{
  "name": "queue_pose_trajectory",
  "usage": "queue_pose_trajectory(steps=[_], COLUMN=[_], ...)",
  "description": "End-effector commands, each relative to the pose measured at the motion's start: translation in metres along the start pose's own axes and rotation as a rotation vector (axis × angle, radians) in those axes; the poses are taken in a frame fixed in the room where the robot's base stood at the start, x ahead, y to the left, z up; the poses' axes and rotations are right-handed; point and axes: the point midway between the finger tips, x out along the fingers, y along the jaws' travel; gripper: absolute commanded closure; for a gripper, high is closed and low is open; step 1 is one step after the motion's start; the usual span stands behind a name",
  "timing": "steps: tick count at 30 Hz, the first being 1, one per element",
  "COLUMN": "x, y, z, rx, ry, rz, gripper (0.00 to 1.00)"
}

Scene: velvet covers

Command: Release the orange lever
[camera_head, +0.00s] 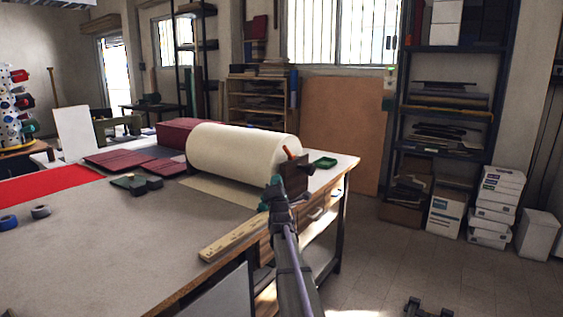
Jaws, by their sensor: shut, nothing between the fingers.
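The orange lever (288,153) is a short, tilted handle by the right end of a large cream roll (243,151), above a dark brown block (295,178). My gripper (276,182) is at the end of my arm, just below and left of the lever in the picture. It is shut and empty. I cannot tell whether it touches the block, and a gap shows between it and the lever. My gripper and arm hide part of the block and the table edge.
The roll lies on a large work table (120,235). Dark red covers (118,160) lie at left. The floor (385,270) to the right is mostly clear.

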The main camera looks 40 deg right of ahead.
Motion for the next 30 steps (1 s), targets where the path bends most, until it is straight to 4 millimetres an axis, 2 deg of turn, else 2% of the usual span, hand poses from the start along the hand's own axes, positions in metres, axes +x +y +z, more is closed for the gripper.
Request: queue_pose_trajectory(steps=[5, 8, 18, 24, 30], x=[0.018, 0.036, 0.110, 0.126, 0.127], y=[0.002, 0.003, 0.003, 0.002, -0.001], z=[0.000, 0.001, 0.003, 0.025, 0.028], rx=[0.001, 0.001, 0.000, 0.001, 0.001], ry=[0.001, 0.001, 0.001, 0.001, 0.001], rz=[-0.001, -0.001, -0.002, -0.002, -0.001], gripper=[1.00, 1.00, 1.00, 1.00, 1.00])
